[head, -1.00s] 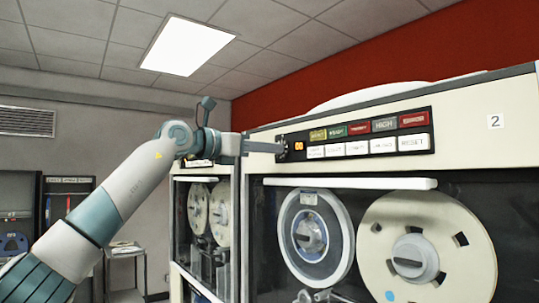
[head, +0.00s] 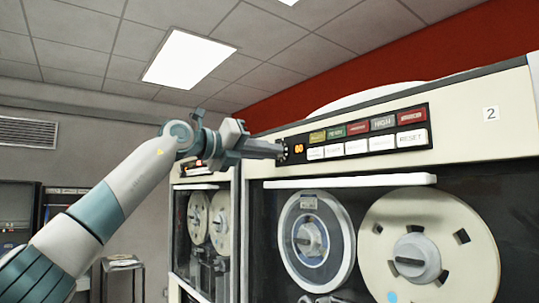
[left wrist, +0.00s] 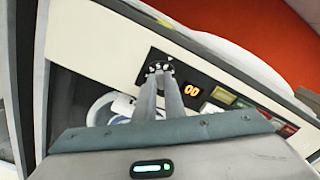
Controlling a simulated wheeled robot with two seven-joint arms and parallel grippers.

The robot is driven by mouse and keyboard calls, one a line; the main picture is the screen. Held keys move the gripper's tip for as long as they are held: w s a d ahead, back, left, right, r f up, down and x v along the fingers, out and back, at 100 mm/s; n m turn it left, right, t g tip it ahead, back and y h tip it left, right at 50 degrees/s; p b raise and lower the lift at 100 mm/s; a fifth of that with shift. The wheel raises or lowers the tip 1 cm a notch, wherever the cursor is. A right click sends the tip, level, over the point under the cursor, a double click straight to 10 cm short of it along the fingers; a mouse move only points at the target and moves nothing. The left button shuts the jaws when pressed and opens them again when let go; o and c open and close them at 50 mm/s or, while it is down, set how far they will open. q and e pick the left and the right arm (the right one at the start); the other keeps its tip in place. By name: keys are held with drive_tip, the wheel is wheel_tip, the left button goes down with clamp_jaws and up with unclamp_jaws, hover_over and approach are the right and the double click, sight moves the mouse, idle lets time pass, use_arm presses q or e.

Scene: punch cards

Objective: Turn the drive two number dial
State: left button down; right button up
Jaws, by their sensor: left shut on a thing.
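The drive two cabinet carries a "2" label (head: 491,113) at its upper right. Its number dial (head: 283,152) is a small dark round knob at the left end of the black control panel (head: 369,137). My left gripper (head: 276,151) reaches the dial from the left and is shut on it. In the left wrist view both fingers (left wrist: 165,80) meet at the dial (left wrist: 157,68), partly hiding it. An orange display (left wrist: 192,91) beside it reads 00. My right gripper is not in view.
Coloured lamps and white buttons (head: 412,138) fill the panel right of the display. Below are a white bar (head: 350,182) and two tape reels (head: 428,255). Another tape drive (head: 200,230) stands to the left, with a small side table (head: 122,264) behind my arm.

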use_arm(q)
drive_tip(key=shift+f, duration=0.15)
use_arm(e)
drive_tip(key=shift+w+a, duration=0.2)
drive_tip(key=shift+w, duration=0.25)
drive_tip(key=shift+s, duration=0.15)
use_arm(q)
drive_tip(key=c, duration=1.8)
unclamp_jaws()
drive_tip(key=shift+c, duration=0.2)
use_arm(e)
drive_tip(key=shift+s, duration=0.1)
use_arm(q)
drive_tip(key=shift+s+a, duration=0.1)
drive_tip(key=shift+a, duration=0.05)
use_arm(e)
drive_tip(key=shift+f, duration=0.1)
